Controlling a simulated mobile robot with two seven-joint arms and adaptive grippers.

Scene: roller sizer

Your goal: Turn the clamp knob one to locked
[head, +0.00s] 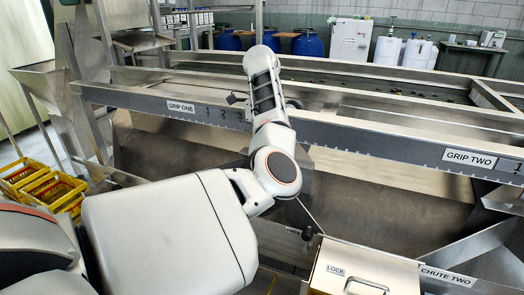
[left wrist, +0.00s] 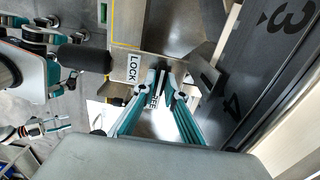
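In the left wrist view, my left gripper (left wrist: 162,84) has teal fingers that lean in towards each other. Its dark tips lie over a metal plate (left wrist: 165,43), close to the LOCK label (left wrist: 133,68). A second label, partly covered, shows between the fingers (left wrist: 153,101). Something dark lies at the tips; I cannot tell whether it is clamp knob one or part of the fingers, or whether they touch it. In the head view my left arm reaches to the beam (head: 150,104) beside the GRIP ONE label (head: 181,106) and hides the knob.
A metal box (head: 370,262) with its own LOCK label and a handle stands at the lower right. GRIP TWO (head: 469,158) is farther right on the beam. Yellow crates (head: 52,190) are at the left. A black cylinder (left wrist: 85,58) lies left of the label in the wrist view.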

